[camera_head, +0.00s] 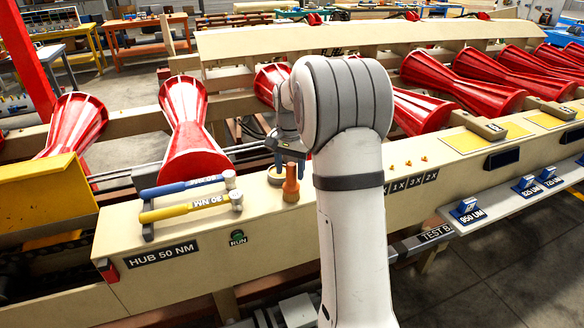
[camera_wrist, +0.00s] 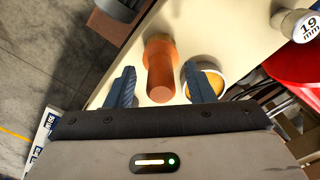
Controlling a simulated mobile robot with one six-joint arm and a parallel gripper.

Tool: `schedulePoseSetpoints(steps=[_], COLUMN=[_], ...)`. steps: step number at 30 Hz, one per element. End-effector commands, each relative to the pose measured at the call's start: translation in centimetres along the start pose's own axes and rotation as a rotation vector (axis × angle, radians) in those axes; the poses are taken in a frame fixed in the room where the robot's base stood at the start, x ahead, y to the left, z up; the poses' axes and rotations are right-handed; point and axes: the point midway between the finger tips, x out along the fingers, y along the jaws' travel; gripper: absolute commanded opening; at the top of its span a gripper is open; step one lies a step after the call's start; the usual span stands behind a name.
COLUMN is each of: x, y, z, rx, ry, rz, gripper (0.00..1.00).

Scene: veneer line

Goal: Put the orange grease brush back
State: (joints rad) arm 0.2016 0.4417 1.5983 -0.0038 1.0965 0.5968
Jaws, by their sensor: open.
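The orange grease brush (camera_head: 291,184) stands upright on the cream bench top, just below my gripper (camera_head: 285,152). In the wrist view the brush (camera_wrist: 160,68) shows between the two blue fingers of my gripper (camera_wrist: 158,66), with a gap on each side. My gripper is open and holds nothing. A grey round pot (camera_wrist: 216,84) with yellow-orange contents sits close beside the brush, by the right finger. In the head view the pot (camera_head: 274,178) is partly hidden by the brush and my gripper.
Blue-handled (camera_head: 183,188) and yellow-handled (camera_head: 185,207) torque wrenches lie on a rack left of the brush. A green RUN button (camera_head: 238,238) is on the front face. Red rollers (camera_head: 192,125) stand behind. Small blue-tagged gauges (camera_head: 467,211) lie on the right shelf.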

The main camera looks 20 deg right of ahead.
Motion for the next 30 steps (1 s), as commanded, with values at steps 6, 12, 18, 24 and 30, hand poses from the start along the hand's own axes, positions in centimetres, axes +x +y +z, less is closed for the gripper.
schedulePoseSetpoints(steps=[6,12,18,24,30], x=[-3.0,-7.4,-10.8,-12.1,-12.8], y=[-0.1,-0.1,-0.1,-0.1,0.3], z=[-0.1,-0.1,0.0,0.1,1.9], rx=[-0.001,-0.001,-0.001,-0.002,-0.044], ry=[0.005,0.005,0.003,0.000,0.016], rz=[-0.003,-0.003,-0.002,0.000,-0.010], gripper=[0.49,0.49,0.49,0.49,0.49])
